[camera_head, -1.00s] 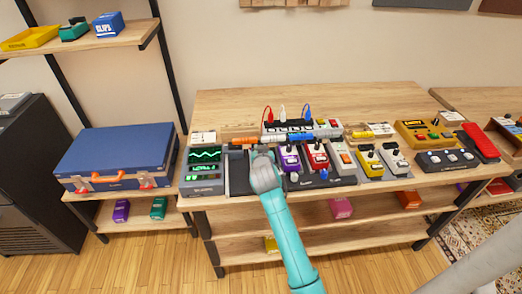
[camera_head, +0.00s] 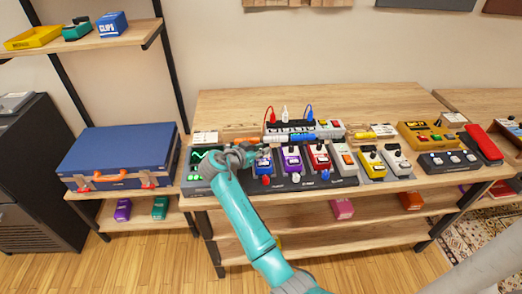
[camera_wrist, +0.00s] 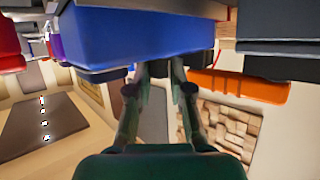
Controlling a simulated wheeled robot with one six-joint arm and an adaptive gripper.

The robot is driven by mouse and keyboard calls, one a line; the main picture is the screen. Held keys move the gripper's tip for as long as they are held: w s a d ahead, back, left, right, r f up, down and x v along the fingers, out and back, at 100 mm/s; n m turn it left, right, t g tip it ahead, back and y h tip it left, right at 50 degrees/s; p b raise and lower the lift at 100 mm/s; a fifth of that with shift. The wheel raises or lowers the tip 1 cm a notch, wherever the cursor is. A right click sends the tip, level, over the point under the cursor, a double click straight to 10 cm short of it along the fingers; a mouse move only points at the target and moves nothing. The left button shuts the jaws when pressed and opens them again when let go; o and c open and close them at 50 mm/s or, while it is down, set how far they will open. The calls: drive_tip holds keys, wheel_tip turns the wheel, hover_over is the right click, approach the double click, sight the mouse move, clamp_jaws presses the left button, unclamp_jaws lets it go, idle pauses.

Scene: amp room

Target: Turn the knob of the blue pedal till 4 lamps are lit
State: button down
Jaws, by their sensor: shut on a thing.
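The blue pedal (camera_head: 263,163) stands in the front row on the table, left of the purple pedal (camera_head: 292,160). It fills the top of the wrist view (camera_wrist: 150,32), which looks upside down. My gripper (camera_head: 257,148) is at the top of the blue pedal, reaching in from the left. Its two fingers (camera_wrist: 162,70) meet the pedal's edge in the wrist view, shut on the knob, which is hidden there. I cannot read the lamps of the blue pedal. The green-screen unit (camera_head: 197,160) is partly covered by my arm, with some green lights showing.
A red pedal (camera_head: 319,156) and more pedals stand close on the right. A power strip with plugs (camera_head: 290,126) lies behind. A blue case (camera_head: 118,155) stands on the left shelf. The wrist view shows a dark panel (camera_wrist: 30,135) with several small bright spots. The table's back is clear.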

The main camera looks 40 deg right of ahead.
drive_tip(key=shift+f+m+g, duration=0.15)
drive_tip(key=shift+m+g, duration=0.15)
drive_tip(key=shift+g, duration=0.2)
drive_tip(key=c, duration=1)
unclamp_jaws()
drive_tip(key=shift+c, duration=0.2)
